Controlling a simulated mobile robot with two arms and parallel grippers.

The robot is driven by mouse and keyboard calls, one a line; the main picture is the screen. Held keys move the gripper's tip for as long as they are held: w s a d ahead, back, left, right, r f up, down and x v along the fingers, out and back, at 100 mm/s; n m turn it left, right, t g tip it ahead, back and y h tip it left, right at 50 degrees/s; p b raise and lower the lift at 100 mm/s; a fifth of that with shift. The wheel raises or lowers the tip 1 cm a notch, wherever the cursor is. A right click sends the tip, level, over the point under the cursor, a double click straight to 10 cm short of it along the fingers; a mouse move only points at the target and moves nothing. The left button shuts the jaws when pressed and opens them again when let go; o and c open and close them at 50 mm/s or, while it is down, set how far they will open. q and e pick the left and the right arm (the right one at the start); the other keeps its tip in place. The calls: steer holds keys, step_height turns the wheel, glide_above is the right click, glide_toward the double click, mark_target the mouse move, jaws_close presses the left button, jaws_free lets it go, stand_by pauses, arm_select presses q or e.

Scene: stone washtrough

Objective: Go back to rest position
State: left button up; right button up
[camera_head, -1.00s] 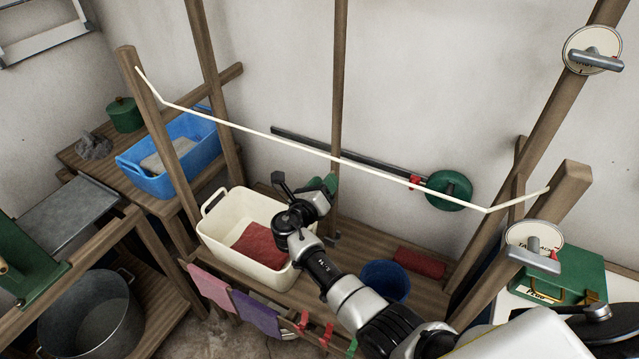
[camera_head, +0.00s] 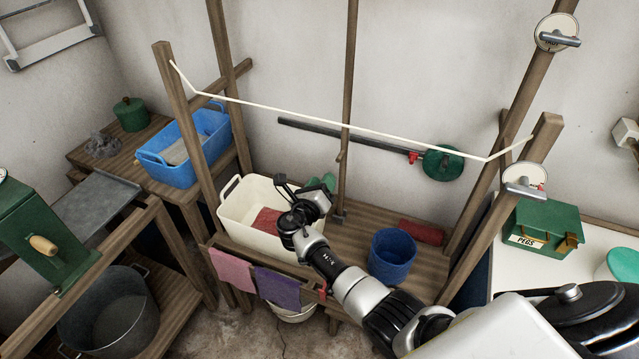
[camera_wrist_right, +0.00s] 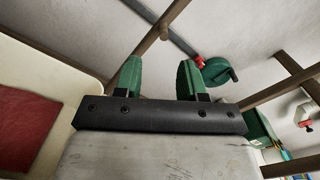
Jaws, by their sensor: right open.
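My right gripper (camera_head: 321,184) has green fingers and is at the right rim of the cream tub, near the wooden post behind it. In the right wrist view the gripper (camera_wrist_right: 160,80) shows its two fingers apart with nothing between them. The cream tub (camera_head: 236,207) stands on the wooden bench and holds a red cloth (camera_head: 266,219). My wrist and forearm hide part of the tub's right side. My left gripper is not in view.
A white line (camera_head: 330,123) spans the wooden posts above the bench. A blue bucket (camera_head: 392,256) and a folded red cloth (camera_head: 421,232) are right of my forearm. Pink (camera_head: 231,270) and purple (camera_head: 278,288) cloths hang at the front. A green box (camera_head: 541,228) stands far right.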

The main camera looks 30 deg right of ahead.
steer(key=s+a+f+m+g+y, duration=0.1)
steer(key=s+f+m+g+y, duration=0.25)
steer(key=s+m, duration=0.7)
steer(key=s+f+m+g+y, duration=0.2)
steer(key=s+f+m+g, duration=0.15)
steer(key=s+m, duration=0.65)
steer(key=s+a+r+m+y, duration=0.2)
steer(key=s+a+m+y, duration=0.15)
steer(key=s, duration=0.25)
steer(key=s+a+r+m+g+y, duration=0.1)
steer(key=s+a+r+m+y, duration=0.1)
steer(key=s+m, duration=0.3)
steer(key=s+a+r+m+y, duration=0.2)
steer(key=s+a+r+y, duration=0.1)
steer(key=s, duration=0.3)
step_height(320, 180, down, 28)
steer(key=s+f+g, duration=0.1)
steer(key=s+g, duration=0.1)
steer(key=s+d+f, duration=0.3)
steer(key=s+f, duration=1)
steer(key=s, duration=0.2)
steer(key=shift+s+f+g, duration=0.2)
steer(key=shift+f+g, duration=0.15)
steer(key=shift+g, duration=0.05)
